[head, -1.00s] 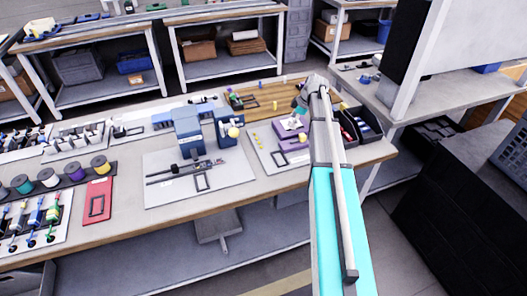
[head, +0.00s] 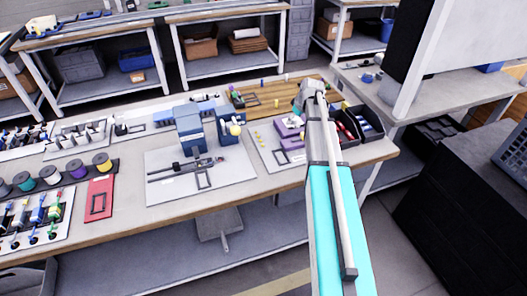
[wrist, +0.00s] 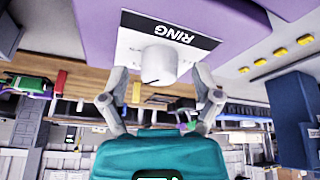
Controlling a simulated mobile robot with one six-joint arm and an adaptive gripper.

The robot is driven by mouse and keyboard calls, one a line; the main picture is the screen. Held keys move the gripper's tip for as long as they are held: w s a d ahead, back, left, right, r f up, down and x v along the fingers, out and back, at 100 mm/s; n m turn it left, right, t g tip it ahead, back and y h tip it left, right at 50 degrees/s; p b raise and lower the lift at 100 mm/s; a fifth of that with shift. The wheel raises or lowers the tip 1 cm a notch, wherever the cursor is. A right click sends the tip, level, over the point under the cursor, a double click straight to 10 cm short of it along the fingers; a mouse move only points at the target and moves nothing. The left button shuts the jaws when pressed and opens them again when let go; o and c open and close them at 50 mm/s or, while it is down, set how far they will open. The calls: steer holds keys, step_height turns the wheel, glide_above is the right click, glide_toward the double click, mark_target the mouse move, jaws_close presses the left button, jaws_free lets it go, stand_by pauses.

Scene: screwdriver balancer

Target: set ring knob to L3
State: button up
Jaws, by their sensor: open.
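The ring knob (wrist: 158,66) is a pale round knob on a white plate of a purple box (wrist: 85,40). A black label (wrist: 172,30) reading RING lies beside it; the wrist picture appears upside down. My gripper (wrist: 161,82) is open, with one fingertip on each side of the knob and visible gaps. I cannot tell whether the fingers reach down to the knob's depth. No L3 mark is legible. In the head view the purple box (head: 291,143) sits on a grey mat, and my arm partly covers it from the right.
Yellow buttons (wrist: 274,57) lie in a row near the box. A blue machine (head: 191,133) stands left of the box. Dark bins (head: 367,120) with parts stand to the right. A wooden board (head: 265,94) with small items lies behind.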

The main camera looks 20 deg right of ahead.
steer(key=shift+m+h, duration=0.5)
steer(key=shift+m, duration=0.7)
steer(key=p+v, duration=1.3)
steer(key=v, duration=0.1)
steer(key=s+a+f+m+g+b, duration=0.1)
steer(key=s+a+f+b, duration=0.1)
steer(key=s+a, duration=0.6)
steer(key=s+a+f+m+g+b, duration=0.1)
steer(key=s+a+f+g+b, duration=0.1)
steer(key=s+a, duration=0.6)
steer(key=shift+a+f+g, duration=0.3)
steer(key=shift+a+f, duration=0.6)
steer(key=shift+a, duration=1.35)
steer(key=shift+s, duration=0.1)
steer(key=shift+m+g, duration=0.4)
steer(key=s+a, duration=0.1)
steer(key=s, duration=0.1)
steer(key=s+a, duration=0.2)
steer(key=shift+s, duration=0.1)
